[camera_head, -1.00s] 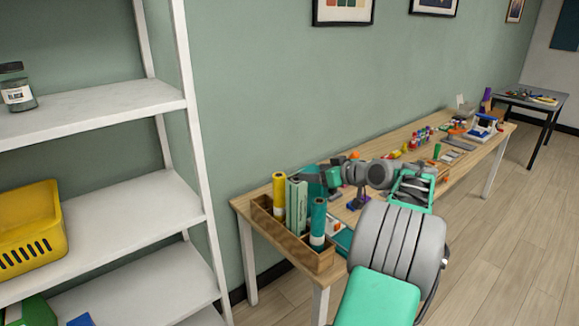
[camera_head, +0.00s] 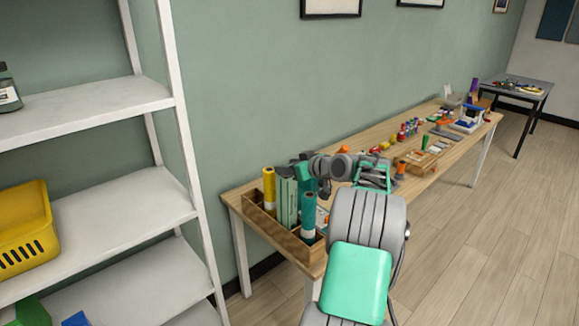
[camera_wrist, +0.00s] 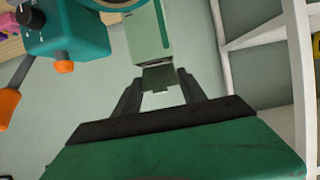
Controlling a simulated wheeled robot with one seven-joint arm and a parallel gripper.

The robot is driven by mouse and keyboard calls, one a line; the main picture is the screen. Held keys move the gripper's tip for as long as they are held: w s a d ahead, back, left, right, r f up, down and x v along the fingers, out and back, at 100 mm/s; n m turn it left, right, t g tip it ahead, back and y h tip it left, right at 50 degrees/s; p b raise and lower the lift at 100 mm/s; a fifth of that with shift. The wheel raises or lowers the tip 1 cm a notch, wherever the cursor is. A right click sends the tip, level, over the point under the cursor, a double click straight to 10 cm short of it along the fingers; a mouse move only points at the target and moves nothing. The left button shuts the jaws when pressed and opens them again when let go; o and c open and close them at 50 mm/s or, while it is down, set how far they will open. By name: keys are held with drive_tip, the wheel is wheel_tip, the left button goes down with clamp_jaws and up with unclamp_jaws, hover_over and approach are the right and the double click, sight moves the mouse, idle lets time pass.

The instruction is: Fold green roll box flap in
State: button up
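The pale green roll box (camera_head: 287,201) stands upright in the wooden holder (camera_head: 262,229) at the near end of the bench. It also shows in the wrist view (camera_wrist: 148,32), with a darker grey-green flap (camera_wrist: 157,79) sticking out from its end towards me. My gripper (camera_wrist: 158,74) is open, its two dark fingers apart on either side of the flap. I cannot tell whether either finger touches the flap. In the head view my gripper (camera_head: 300,163) is at the top of the box, and my wrist partly hides that area.
A yellow roll (camera_head: 269,190) and a teal roll (camera_head: 308,214) stand in the same holder, close to the box. A teal device with a black knob (camera_wrist: 75,30) is near in the wrist view. The white shelf (camera_head: 140,200) stands left; bare floor lies right.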

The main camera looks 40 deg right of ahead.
drive_tip(key=c, duration=0.9)
drive_tip(key=f+b, duration=0.1)
drive_tip(key=b, duration=0.1)
drive_tip(key=t+b, duration=0.1)
drive_tip(key=b, duration=0.2)
drive_tip(key=shift+s+f, duration=0.2)
drive_tip(key=shift+f, duration=0.15)
drive_tip(key=t+b, duration=0.1)
drive_tip(key=b, duration=0.2)
drive_tip(key=t+b, duration=0.1)
drive_tip(key=b, duration=0.2)
drive_tip(key=shift+s+f, duration=0.2)
drive_tip(key=shift+f, duration=0.15)
drive_tip(key=shift+r+t+b, duration=0.15)
drive_tip(key=shift+t+b, duration=0.25)
drive_tip(key=shift+b, duration=0.55)
drive_tip(key=shift+s+r, duration=0.1)
drive_tip(key=shift+r, duration=0.15)
drive_tip(key=o, duration=1.4)
drive_tip(key=s+b, duration=0.1)
drive_tip(key=s, duration=0.6)
drive_tip(key=shift+s+d+r, duration=0.1)
drive_tip(key=shift+s, duration=0.25)
